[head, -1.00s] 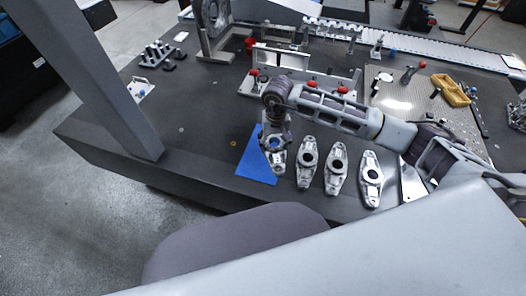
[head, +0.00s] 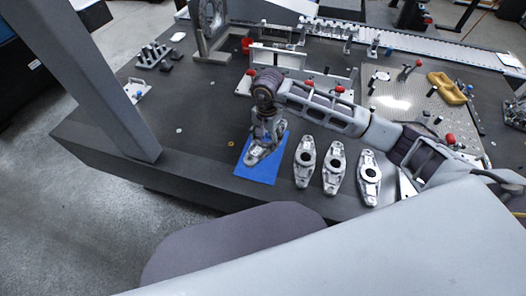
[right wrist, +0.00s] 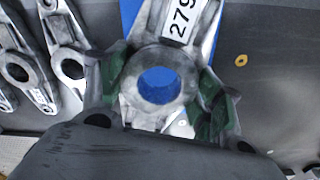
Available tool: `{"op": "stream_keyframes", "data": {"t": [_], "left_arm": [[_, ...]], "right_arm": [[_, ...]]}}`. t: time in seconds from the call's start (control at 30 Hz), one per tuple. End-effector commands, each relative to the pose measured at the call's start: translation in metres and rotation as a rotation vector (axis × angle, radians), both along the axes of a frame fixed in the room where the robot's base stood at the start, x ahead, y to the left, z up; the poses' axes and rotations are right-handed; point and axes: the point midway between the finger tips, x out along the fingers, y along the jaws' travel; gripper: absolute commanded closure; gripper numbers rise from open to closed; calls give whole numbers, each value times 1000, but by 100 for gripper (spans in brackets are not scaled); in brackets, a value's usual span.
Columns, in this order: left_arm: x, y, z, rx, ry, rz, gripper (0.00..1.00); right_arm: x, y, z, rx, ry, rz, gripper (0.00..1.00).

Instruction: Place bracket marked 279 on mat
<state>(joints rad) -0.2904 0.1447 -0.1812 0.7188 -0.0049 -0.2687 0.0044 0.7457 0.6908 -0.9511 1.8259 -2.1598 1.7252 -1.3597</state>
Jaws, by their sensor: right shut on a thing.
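The bracket marked 279 (right wrist: 158,70) is a grey metal casting with a round bore, its white label in the right wrist view. My right gripper (right wrist: 160,100) is shut on it, with green-padded fingers on both sides of the bore. In the head view the bracket (head: 257,153) is over the blue mat (head: 264,172), tilted across it, under my right gripper (head: 266,132). I cannot tell whether it touches the mat. Blue shows through the bore. My left gripper is not in view.
Three similar brackets lie in a row right of the mat: the nearest one (head: 305,158), a middle one (head: 334,168) and a far one (head: 370,180). A fixture with red knobs (head: 290,62) stands behind.

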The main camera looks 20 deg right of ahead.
Motion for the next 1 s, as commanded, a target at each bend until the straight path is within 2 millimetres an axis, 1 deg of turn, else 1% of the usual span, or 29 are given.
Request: {"op": "stream_keyframes", "data": {"t": [1.0], "left_arm": [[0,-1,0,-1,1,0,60]], "right_arm": [[8,-2,9,5,1,-824,77]]}}
